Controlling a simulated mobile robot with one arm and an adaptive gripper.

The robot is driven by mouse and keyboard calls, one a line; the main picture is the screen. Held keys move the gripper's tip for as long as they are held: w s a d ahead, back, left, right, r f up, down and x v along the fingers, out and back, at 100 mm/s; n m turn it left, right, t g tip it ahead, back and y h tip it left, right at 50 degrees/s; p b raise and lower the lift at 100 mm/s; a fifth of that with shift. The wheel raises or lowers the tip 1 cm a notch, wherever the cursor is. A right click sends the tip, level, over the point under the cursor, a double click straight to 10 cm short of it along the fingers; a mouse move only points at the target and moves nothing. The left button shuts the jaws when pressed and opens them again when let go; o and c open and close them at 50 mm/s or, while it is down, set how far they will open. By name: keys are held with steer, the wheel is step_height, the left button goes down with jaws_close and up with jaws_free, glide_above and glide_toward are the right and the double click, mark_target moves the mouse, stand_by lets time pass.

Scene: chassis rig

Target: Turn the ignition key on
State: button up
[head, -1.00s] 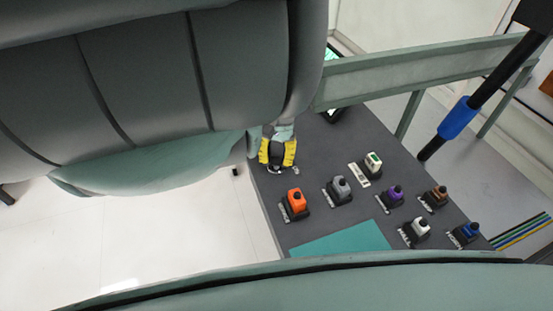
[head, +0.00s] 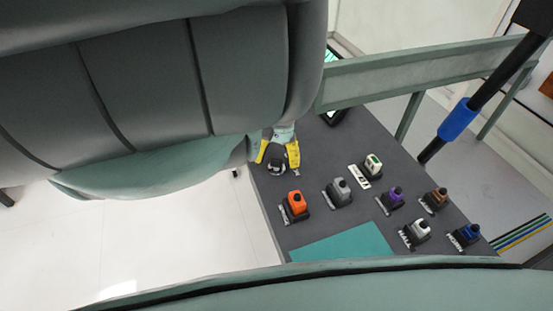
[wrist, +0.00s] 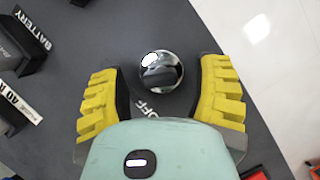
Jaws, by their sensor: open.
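The ignition switch is a round chrome piece (wrist: 161,72) on the dark grey panel, with a dark shape across its face; I cannot tell the key's exact angle. Part of an "OFF" label shows beside it in the wrist view. In the head view the chrome piece (head: 277,168) sits near the panel's left edge. My gripper (wrist: 161,85) has yellow ribbed fingers spread wide, one on each side of the chrome piece, with clear gaps and nothing held. In the head view my gripper (head: 278,152) is at the panel's upper left corner.
Orange (head: 295,202), grey (head: 340,188), purple (head: 393,195) and other coloured switches stand on the panel, to the right of and below the ignition. A teal pad (head: 342,242) lies at the front. A green-grey rail (head: 420,72) runs behind the panel.

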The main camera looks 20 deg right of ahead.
steer(key=v, duration=1.2)
steer(key=shift+r, duration=0.1)
